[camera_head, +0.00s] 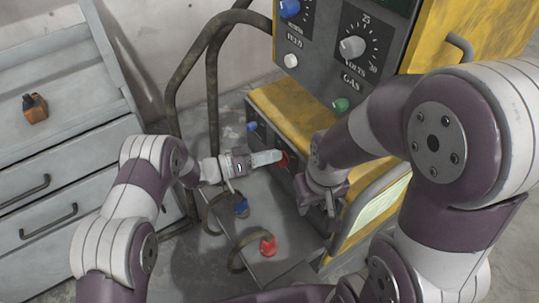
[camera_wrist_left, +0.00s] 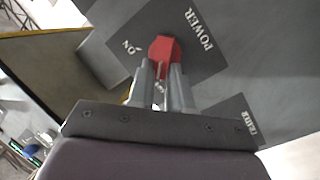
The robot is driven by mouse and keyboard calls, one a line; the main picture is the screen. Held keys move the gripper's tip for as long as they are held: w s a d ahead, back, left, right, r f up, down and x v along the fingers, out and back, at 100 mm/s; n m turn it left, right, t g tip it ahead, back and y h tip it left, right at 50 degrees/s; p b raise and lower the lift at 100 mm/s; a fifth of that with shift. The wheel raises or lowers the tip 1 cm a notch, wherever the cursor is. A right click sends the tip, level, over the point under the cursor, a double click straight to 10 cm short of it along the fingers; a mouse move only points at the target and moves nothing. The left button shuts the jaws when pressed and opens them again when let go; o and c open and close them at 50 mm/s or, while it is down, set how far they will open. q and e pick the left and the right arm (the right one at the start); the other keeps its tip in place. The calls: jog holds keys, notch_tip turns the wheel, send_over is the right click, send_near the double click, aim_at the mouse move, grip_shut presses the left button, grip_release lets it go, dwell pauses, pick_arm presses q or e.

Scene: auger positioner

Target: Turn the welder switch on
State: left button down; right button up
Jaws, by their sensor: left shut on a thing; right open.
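The welder (camera_head: 291,112) is a yellow and dark grey machine on the right of the head view. Its red power switch (camera_head: 284,160) is low on the front panel. In the left wrist view the red switch (camera_wrist_left: 164,47) sits on a dark plate (camera_wrist_left: 198,62) marked POWER and ON. My left gripper (camera_head: 275,157) is shut on the switch, its fingers gripping it from both sides in the wrist view. The fingertips partly hide the switch. My right gripper (camera_head: 318,205) is beside the welder's front, open, and no object shows in it.
Blue (camera_head: 242,207) and red (camera_head: 267,245) cable plugs are below the grippers. A grey drawer cabinet (camera_head: 70,175) stands left, with a small orange-brown object (camera_head: 35,108) on it. Dark hoses (camera_head: 212,90) rise behind. Knobs (camera_head: 352,47) fill the upper panel.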

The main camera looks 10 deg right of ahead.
pick_arm(q)
jog(key=m+p, duration=0.1)
jog(key=m, duration=0.1)
jog(key=m+y+p, duration=0.1)
jog(key=m, duration=0.1)
jog(key=s+r+m+t+y+p, duration=0.1)
jog(key=m, duration=0.2)
jog(key=shift+s+d, duration=0.1)
jog(key=shift+d, duration=0.15)
jog(key=shift+s+m+t+y+p, duration=0.15)
jog(key=shift+m+t+y+p, duration=0.2)
jog(key=shift+m, duration=0.35)
jog(key=m, duration=0.2)
jog(key=shift+s+d+f+m+t+y, duration=0.15)
jog(key=shift+s+m+t+y, duration=0.15)
jog(key=shift+m+t+y, duration=0.1)
jog(key=shift+s+d+f+m+t+y+b, duration=0.15)
jog(key=shift+m+t, duration=0.15)
jog(key=shift+m, duration=0.45)
jog(key=shift+s+a+m+t+y+b, duration=0.15)
jog(key=shift+m+t, duration=0.1)
jog(key=shift+m, duration=0.5)
jog(key=shift+d, duration=0.1)
jog(key=c, duration=1.1)
grip_release()
jog(key=shift+o, duration=0.2)
